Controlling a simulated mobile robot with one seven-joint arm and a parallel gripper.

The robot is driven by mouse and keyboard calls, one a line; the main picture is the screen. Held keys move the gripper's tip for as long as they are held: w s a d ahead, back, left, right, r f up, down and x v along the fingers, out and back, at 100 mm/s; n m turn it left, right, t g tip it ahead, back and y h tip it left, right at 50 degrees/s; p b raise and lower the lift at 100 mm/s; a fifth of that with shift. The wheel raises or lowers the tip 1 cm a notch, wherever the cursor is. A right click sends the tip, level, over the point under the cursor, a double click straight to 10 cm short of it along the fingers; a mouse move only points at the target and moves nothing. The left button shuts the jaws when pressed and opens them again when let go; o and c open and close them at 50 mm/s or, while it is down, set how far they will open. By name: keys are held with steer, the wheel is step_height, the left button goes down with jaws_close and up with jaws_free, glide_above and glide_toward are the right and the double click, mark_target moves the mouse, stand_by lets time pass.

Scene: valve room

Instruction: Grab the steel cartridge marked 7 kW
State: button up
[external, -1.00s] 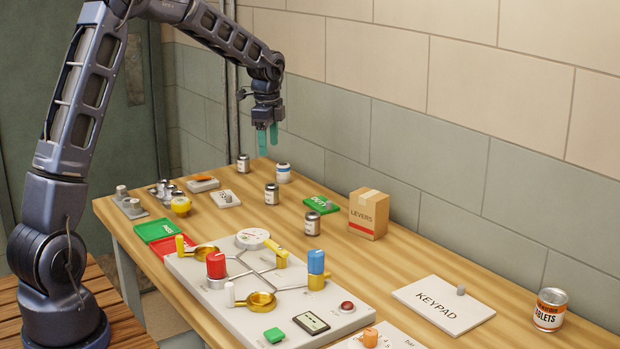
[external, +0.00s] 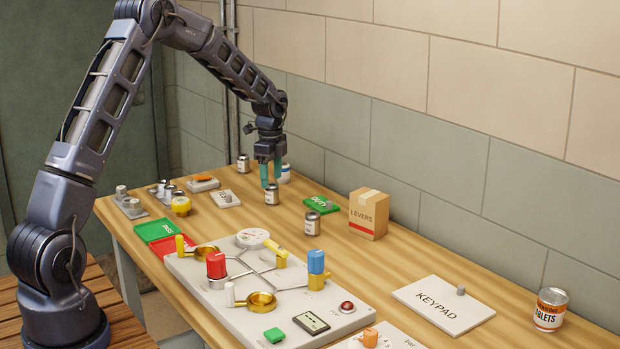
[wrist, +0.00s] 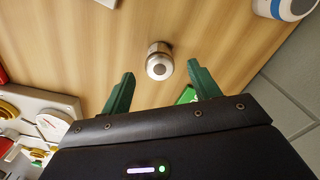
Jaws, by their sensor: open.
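Three small steel cartridges with pale labels stand upright on the table in the external view: a far one (external: 243,163), a middle one (external: 271,197) and a near one (external: 312,225). Their markings are too small to read, so I cannot tell which is 7 kW. My gripper (external: 270,179) points down with its teal fingers open, just above the middle cartridge. In the wrist view, one steel cartridge (wrist: 159,63) shows from above, in line with the gap between the open fingertips (wrist: 161,73). Nothing is held.
A white can with a blue band (external: 286,173) stands close behind my gripper, partly hidden. A green plate (external: 318,205) and the LEVERS box (external: 368,214) lie to the right. The valve panel (external: 220,299) is in front. Bare wood surrounds the middle cartridge.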

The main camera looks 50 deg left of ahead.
mark_target(272, 184)
step_height(272, 184, down, 5)
steer(key=shift+f, duration=0.1)
steer(key=c, duration=1.2)
